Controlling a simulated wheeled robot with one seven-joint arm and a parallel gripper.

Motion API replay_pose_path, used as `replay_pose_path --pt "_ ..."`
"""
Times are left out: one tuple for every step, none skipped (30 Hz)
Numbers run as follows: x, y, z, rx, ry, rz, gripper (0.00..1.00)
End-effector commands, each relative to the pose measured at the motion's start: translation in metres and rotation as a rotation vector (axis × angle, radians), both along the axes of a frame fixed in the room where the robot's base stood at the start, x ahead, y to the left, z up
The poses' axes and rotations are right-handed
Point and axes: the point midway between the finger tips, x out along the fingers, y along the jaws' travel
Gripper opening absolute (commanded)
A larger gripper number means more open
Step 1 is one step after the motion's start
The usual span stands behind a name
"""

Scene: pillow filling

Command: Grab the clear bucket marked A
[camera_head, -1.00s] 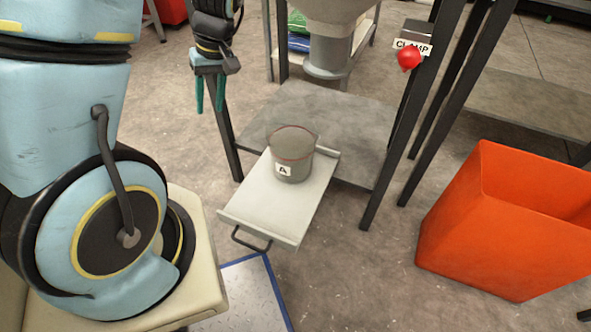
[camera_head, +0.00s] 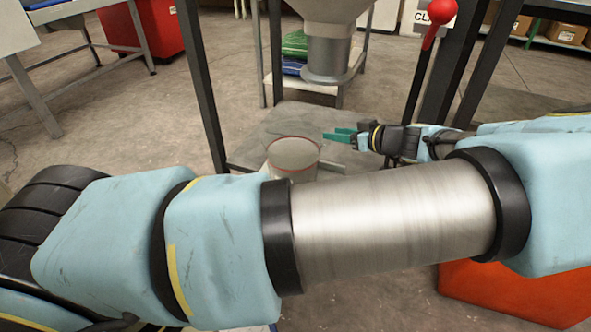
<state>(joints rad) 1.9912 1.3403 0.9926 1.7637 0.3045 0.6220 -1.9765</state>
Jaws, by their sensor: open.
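The clear bucket (camera_head: 293,158) with a reddish rim line stands upright on the tray, near the middle of the view. My arm hides its lower part, its A label and most of the tray. My gripper (camera_head: 325,136) has green fingers pointing left. It is open and empty, just right of and behind the bucket's top in the picture. I cannot tell whether it is at the bucket's height or how far apart they are.
A grey platform (camera_head: 290,118) lies behind the bucket between dark frame legs (camera_head: 203,90). A hopper (camera_head: 328,52) hangs above it. A red-knobbed lever (camera_head: 432,28) stands right of the hopper. An orange bin (camera_head: 500,296) is at lower right, partly behind my arm.

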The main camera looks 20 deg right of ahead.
Motion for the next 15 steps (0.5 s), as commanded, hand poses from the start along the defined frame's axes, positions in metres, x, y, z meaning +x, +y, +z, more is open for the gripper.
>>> replay_pose_path --pt "0.001 -0.001 -0.001 -0.003 -0.008 -0.002 0.41" --pt "0.003 0.0 -0.002 -0.004 -0.01 -0.002 0.41" --pt "0.006 0.001 -0.004 -0.005 -0.011 -0.001 0.41" --pt "0.01 0.002 -0.005 -0.005 -0.01 0.0 0.41" --pt "0.014 0.003 -0.007 -0.004 -0.01 0.001 0.41" --pt "0.019 0.005 -0.009 -0.004 -0.009 0.001 0.41" --pt "0.023 0.007 -0.011 -0.003 -0.008 0.0 0.41" --pt "0.028 0.008 -0.013 -0.003 -0.008 0.0 0.41" --pt "0.034 0.01 -0.016 -0.003 -0.007 0.001 0.41" --pt "0.037 0.011 -0.018 -0.003 -0.007 0.001 0.41" --pt "0.041 0.012 -0.019 -0.003 -0.007 0.0 0.41" --pt "0.044 0.014 -0.02 -0.003 -0.007 0.001 0.41" --pt "0.047 0.014 -0.021 -0.002 -0.007 0.0 0.41" --pt "0.049 0.015 -0.022 -0.003 -0.006 -0.001 0.41" --pt "0.052 0.015 -0.023 -0.003 -0.006 -0.001 0.41"
